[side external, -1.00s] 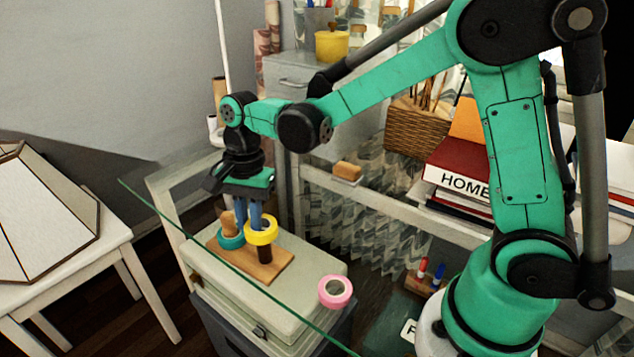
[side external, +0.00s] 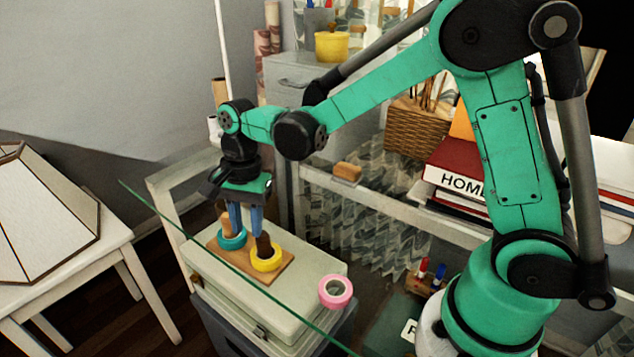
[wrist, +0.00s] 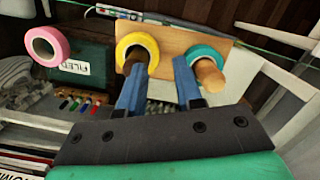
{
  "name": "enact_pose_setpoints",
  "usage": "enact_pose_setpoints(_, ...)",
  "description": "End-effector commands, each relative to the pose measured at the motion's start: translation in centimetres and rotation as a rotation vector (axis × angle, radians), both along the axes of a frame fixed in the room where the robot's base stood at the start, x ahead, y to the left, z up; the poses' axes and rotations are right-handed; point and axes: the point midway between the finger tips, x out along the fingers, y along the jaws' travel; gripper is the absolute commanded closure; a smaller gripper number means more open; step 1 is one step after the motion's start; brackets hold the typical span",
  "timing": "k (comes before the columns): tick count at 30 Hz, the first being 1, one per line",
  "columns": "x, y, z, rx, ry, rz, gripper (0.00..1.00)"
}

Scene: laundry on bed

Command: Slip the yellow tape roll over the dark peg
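The yellow tape roll (side external: 266,264) sits low around the dark peg (side external: 264,244), down at the wooden board (side external: 287,269). In the wrist view the yellow roll (wrist: 151,42) also encircles the dark peg (wrist: 138,56). My gripper (side external: 245,232) is above the board, between the dark peg and the light wooden peg (side external: 227,223). Its blue fingers are apart with nothing between them, as the wrist view (wrist: 160,85) also shows. The finger nearer the yellow roll appears close to it; whether they touch is unclear.
A teal tape roll (side external: 232,240) is around the light wooden peg. A pink tape roll (side external: 335,291) lies on the pale case (side external: 300,312) to the right of the board. A glass edge (side external: 160,213) runs in front, and a shelf rail (side external: 400,205) stands behind.

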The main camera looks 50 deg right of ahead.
Motion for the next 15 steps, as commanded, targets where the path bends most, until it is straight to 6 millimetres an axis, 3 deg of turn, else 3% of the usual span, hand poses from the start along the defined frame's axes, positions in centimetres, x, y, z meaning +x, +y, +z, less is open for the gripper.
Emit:
enact_pose_setpoints(1, -0.5, -0.2, -1.2, -0.009, -0.008, 0.004, 0.48)
enact_pose_setpoints(7, -0.4, -0.3, -1.0, -0.010, -0.008, 0.004, 0.48)
enact_pose_setpoints(15, -0.1, -0.5, 2.4, -0.006, -0.005, 0.002, 0.48)
